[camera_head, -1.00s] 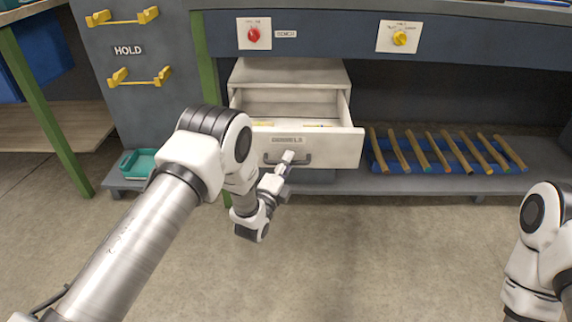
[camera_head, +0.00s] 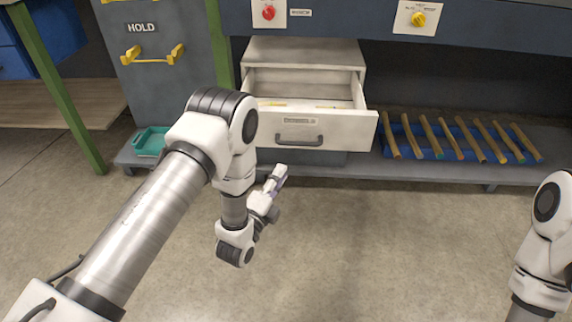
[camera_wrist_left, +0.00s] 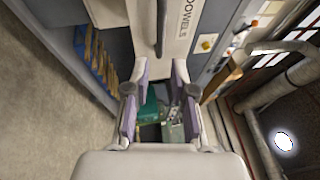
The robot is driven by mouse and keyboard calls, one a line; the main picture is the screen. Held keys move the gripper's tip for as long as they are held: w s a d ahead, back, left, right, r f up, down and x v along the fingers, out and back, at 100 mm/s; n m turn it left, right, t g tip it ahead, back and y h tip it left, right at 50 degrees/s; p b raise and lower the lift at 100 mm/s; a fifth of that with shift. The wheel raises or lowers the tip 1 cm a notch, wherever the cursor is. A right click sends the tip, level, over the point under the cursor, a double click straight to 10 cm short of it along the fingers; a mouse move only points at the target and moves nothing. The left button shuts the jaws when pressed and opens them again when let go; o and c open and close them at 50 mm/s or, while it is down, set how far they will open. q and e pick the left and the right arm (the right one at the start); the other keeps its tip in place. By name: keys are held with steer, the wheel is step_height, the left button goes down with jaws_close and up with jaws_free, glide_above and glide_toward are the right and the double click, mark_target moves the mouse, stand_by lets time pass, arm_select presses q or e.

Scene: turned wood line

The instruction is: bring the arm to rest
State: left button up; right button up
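My left gripper (camera_head: 277,178) hangs in front of the open drawer and below its handle, apart from it. In the left wrist view my left gripper (camera_wrist_left: 158,85) has its two purple-padded fingers spread, with nothing between them. The right arm (camera_head: 548,235) shows at the right edge of the head view, but its gripper is out of frame.
The pale drawer (camera_head: 345,132) labelled DOWELS is pulled out, with its dark handle (camera_head: 299,139) free. Several wooden dowels (camera_head: 428,136) lie across a blue rack on the low shelf. A teal tray (camera_head: 150,141) sits left. The floor in front is clear.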

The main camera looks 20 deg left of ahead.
arm_select(q)
steer(key=shift+f, duration=0.1)
steer(key=s+a+f+n+g+y, duration=0.2)
steer(key=s+f+n+g, duration=0.65)
steer(key=s+f, duration=0.6)
steer(key=s+a+f+n+g, duration=0.1)
steer(key=s+f+n+g, duration=0.2)
steer(key=s+n+g, duration=0.5)
steer(key=s+f+n+g, duration=0.2)
steer(key=s+n+g, duration=0.15)
steer(key=s, duration=0.75)
step_height(320, 180, up, 38)
steer(key=p, duration=3.8)
steer(key=shift+f+n, duration=0.25)
steer(key=shift+n, duration=0.05)
steer(key=shift+s, duration=0.1)
